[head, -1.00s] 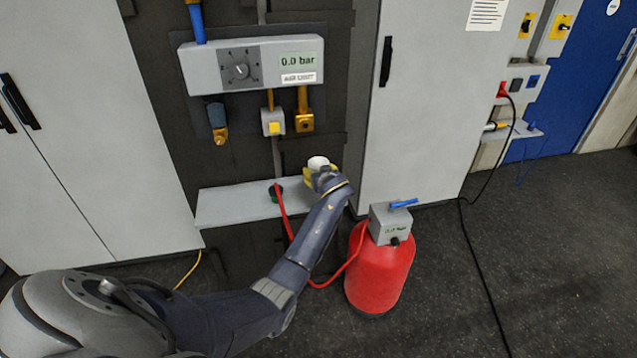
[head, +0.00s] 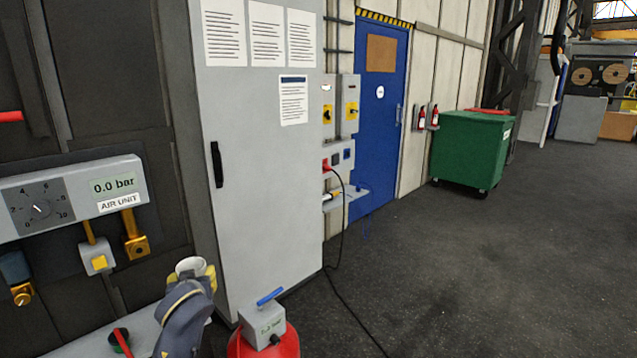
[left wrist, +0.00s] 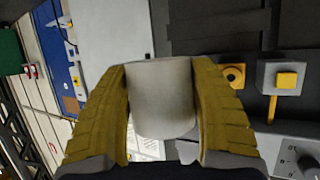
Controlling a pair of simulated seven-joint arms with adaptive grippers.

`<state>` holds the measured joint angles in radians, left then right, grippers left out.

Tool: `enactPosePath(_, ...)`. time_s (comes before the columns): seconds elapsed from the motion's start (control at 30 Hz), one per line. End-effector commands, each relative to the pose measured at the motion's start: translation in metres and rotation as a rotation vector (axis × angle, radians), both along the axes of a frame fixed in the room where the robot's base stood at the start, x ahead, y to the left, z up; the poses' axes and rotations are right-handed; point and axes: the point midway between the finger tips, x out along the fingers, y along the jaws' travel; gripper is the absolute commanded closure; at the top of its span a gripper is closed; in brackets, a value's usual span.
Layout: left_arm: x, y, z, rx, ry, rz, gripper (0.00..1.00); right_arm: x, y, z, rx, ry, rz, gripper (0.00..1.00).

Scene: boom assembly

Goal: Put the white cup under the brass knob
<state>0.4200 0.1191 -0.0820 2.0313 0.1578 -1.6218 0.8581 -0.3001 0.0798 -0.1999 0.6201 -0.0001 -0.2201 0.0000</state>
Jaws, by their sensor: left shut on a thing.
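The white cup (head: 190,266) is held by my left gripper (head: 192,275), whose yellow fingers are shut on both its sides. In the head view the cup's open rim faces up, clear above the shelf. The cup (left wrist: 160,98) fills the gap between the fingers in the left wrist view. My right gripper is not in view.
The air unit (head: 75,195) reads 0.0 bar above the fittings. A grey shelf (head: 85,345) with a red-and-green item (head: 121,340) lies below. A grey cabinet (head: 265,190) stands right of the cup, and a red tank (head: 270,345) stands on the floor.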

Motion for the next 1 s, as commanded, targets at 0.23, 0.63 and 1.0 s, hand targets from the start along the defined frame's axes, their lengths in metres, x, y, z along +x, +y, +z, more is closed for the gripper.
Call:
enactPosePath(0.23, -0.071, -0.076, 0.015, 0.000, -0.001, -0.235, 0.69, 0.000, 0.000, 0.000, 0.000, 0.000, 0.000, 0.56)
enactPosePath(0.63, -0.137, -0.125, -0.007, 0.001, 0.004, -0.389, 0.69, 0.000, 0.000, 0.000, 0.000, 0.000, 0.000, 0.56)
enactPosePath(1.0, -0.140, -0.124, -0.014, -0.001, 0.000, -0.388, 0.69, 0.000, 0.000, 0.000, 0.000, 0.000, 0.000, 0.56)
